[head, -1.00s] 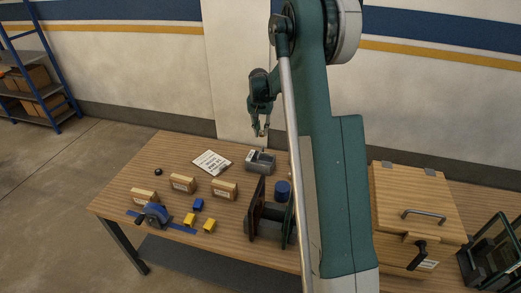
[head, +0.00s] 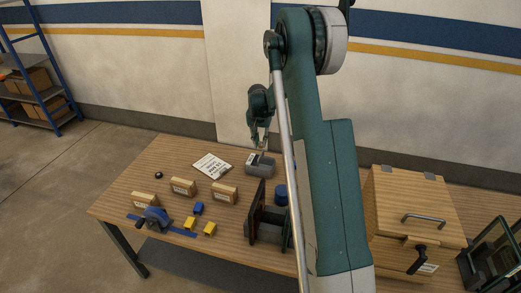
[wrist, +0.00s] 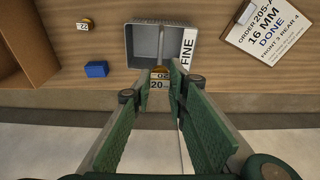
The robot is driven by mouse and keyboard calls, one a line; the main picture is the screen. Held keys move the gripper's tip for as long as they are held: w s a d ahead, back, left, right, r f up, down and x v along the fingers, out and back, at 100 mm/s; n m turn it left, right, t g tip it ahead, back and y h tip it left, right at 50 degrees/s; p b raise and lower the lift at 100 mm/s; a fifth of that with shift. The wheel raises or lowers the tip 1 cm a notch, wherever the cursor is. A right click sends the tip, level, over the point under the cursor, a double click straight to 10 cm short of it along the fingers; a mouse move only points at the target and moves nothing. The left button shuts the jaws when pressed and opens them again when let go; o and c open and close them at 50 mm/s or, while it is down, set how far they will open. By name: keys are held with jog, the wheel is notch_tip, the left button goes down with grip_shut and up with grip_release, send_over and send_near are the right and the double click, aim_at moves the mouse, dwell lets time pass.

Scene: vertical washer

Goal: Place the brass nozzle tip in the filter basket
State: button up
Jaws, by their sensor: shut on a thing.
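The filter basket (head: 262,170) is a grey open box at the back of the table. In the wrist view the basket (wrist: 131,44) has a divider down its middle and a white label reading FINE on its right side. My gripper (head: 259,146) is just above the basket in the head view. In the wrist view my gripper (wrist: 159,92) is shut on a small brass-orange piece (wrist: 160,73), seemingly the brass nozzle tip, near the basket's lower edge. The fingers partly hide the piece. A tag reading 20 shows between the fingers; I cannot tell what it belongs to.
An order sheet (head: 212,165) lies left of the basket. Several boxes, including one wooden box (head: 184,186), yellow blocks (head: 209,229) and a blue block (head: 198,207), stand in front. A dark upright stand (head: 256,215) and a blue cylinder (head: 281,194) are at the right.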

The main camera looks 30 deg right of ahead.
aim_at(260, 146)
jog(key=shift+f, duration=0.45)
jog(key=shift+f, duration=1.85)
jog(key=shift+f, duration=0.2)
jog(key=o, duration=0.9)
jog(key=shift+r, duration=0.15)
jog(key=shift+s+a+r, duration=0.2)
jog(key=shift+r, duration=1.8)
jog(key=shift+s+a+r, duration=0.25)
jog(key=shift+r, duration=1.75)
jog(key=shift+s+a+r, duration=0.2)
jog(key=shift+r, duration=1.8)
